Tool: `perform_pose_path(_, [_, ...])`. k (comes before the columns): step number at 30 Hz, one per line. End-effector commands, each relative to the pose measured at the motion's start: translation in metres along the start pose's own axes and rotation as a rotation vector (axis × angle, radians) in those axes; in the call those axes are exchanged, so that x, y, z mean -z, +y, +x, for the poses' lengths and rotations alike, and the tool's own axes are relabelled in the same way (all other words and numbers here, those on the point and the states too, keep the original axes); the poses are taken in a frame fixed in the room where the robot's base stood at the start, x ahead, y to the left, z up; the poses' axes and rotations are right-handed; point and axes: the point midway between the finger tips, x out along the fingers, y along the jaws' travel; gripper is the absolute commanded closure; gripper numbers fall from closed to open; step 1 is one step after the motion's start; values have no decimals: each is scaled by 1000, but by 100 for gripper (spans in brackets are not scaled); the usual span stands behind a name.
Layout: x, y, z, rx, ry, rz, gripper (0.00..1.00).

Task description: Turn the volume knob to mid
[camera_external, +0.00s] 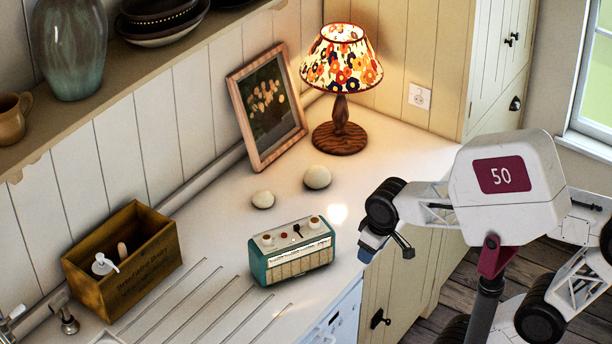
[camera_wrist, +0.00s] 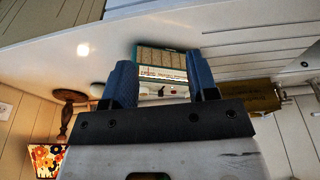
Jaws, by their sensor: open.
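A teal radio (camera_external: 291,256) with a cream front stands on the white counter. Its pale top panel carries a knob at the left (camera_external: 267,240), a knob at the right (camera_external: 315,221), a red button (camera_external: 284,236) and a small dark lever (camera_external: 298,231). I cannot tell which control is the volume knob or read its setting. My gripper (camera_external: 386,246) is to the right of the radio, apart from it, at the counter's front edge. In the wrist view the open, empty blue fingers (camera_wrist: 163,82) frame the radio (camera_wrist: 162,60), which appears upside down beyond them.
Two pale stones (camera_external: 317,177) lie behind the radio. A lit lamp (camera_external: 340,136) and a picture frame (camera_external: 266,108) stand at the back. A wooden box (camera_external: 122,262) is at the left. The counter right of the radio is clear.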

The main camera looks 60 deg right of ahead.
Motion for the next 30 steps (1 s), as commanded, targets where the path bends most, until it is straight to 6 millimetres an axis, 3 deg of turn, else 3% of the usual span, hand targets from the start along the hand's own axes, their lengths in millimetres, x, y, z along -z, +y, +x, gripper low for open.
perform_pose_path(5, [24, -2, -2, 5, -22, -51, 47])
perform_pose_path(17, [104, -10, 0, 30, -88, -233, 47])
perform_pose_path(30, [194, -21, 20, 71, -159, -438, 47])
